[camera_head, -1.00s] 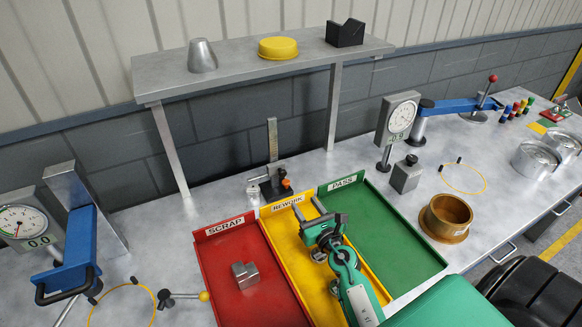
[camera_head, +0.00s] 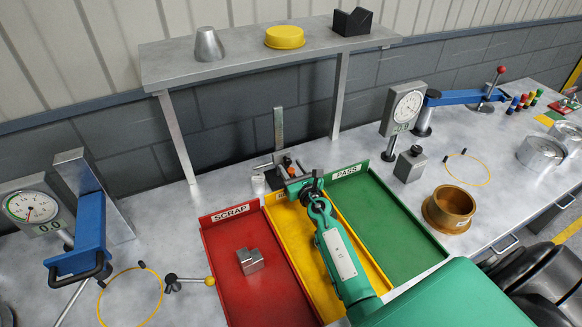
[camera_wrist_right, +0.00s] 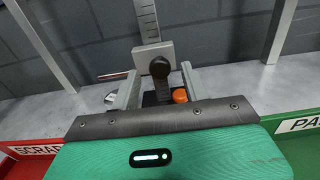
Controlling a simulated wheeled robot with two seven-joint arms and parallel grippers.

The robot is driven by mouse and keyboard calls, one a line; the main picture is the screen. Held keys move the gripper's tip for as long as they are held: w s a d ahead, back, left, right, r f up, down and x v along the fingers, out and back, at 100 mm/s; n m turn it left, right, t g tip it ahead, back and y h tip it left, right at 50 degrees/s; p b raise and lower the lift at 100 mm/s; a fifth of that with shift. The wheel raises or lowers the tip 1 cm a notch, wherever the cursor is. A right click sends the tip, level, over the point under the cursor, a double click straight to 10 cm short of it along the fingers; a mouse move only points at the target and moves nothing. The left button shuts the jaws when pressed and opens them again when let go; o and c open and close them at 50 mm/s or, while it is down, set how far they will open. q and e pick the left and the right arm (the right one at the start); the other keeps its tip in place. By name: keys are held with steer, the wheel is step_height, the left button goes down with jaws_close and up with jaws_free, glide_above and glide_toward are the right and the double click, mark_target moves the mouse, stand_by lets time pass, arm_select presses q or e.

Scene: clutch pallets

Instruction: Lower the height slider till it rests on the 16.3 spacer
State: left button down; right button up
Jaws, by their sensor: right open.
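The height gauge (camera_head: 279,135) stands at the back of the bench, behind the REWORK tray, with an upright steel scale. In the right wrist view its grey slider plate (camera_wrist_right: 141,54) crosses the scale (camera_wrist_right: 148,20), with a black knob (camera_wrist_right: 160,67) in front and an orange knob (camera_wrist_right: 180,96) lower right. My right gripper (camera_head: 297,182) is at the gauge. In the wrist view its open fingers (camera_wrist_right: 158,82) stand either side of the black knob, apart from it. I cannot make out the 16.3 spacer or whether the slider touches it. My left gripper is not in view.
Red SCRAP (camera_head: 226,247), yellow REWORK (camera_head: 371,270) and green PASS (camera_head: 395,210) trays lie in front of the gauge. A grey metal block (camera_head: 250,261) sits in the red one. A raised shelf (camera_head: 230,71) stands above, its legs either side of the gauge.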

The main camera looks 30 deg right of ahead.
steer(key=shift+w, duration=0.55)
jaws_close()
step_height(320, 180, down, 4)
steer(key=b, duration=0.3)
steer(key=shift+f+b, duration=0.2)
steer(key=shift+b, duration=0.2)
jaws_free()
steer(key=shift+r, duration=0.1)
